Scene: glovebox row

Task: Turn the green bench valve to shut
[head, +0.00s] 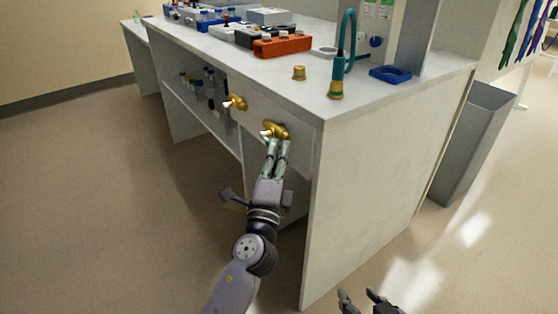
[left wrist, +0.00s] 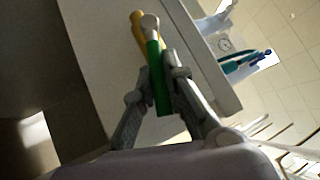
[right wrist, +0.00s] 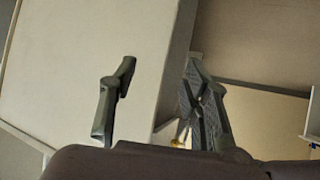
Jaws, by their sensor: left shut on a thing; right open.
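The green bench valve has a brass body (head: 277,129) on the front face of the bench, near its right corner. In the left wrist view its green handle (left wrist: 157,75) sticks out from the brass body (left wrist: 138,32) between my fingers. My left gripper (head: 278,146) is shut on this handle, and the fingers hide most of it in the head view. The left wrist view shows the left gripper (left wrist: 158,75) with a finger on each side of the handle. My right gripper (head: 360,294) is open and empty, low in front of the bench's side panel; it also shows in the right wrist view (right wrist: 160,78).
A second brass valve (head: 236,102) sits to the left on the same face. The bench top holds an orange block (head: 282,44), a teal hose (head: 349,40), a brass fitting (head: 299,73) and a blue holder (head: 390,74). A grey bin (head: 478,135) stands right. The floor at left is clear.

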